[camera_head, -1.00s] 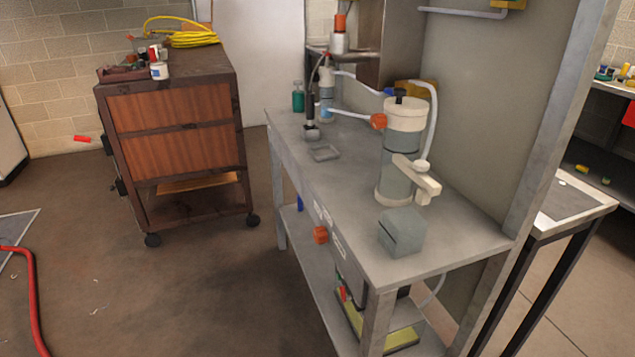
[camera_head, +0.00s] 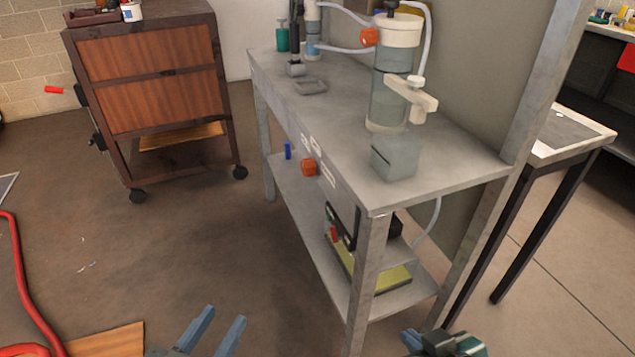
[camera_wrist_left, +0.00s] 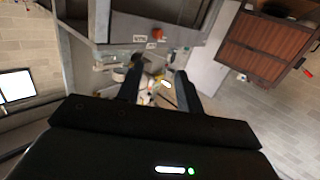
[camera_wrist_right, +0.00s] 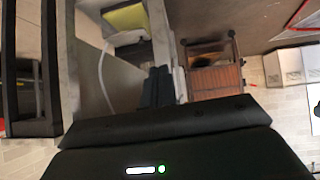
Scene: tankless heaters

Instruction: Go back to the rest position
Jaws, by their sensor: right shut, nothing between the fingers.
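My left gripper (camera_head: 225,315) shows at the bottom of the head view, left of the bench's near leg. Its two blue-grey fingers are apart with nothing between them. The left wrist view also shows these fingers (camera_wrist_left: 160,80) spread and empty. My right gripper (camera_head: 411,339) is at the bottom edge of the head view, right of that leg and partly cut off by the frame. In the right wrist view its fingers (camera_wrist_right: 159,75) are together with nothing held.
A grey metal workbench (camera_head: 345,140) stands just ahead, carrying a cylindrical heater (camera_head: 392,85) and a grey block (camera_head: 397,155). A brown wheeled cabinet (camera_head: 150,95) stands behind left. A red hose (camera_head: 22,270) lies at left. The floor between is clear.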

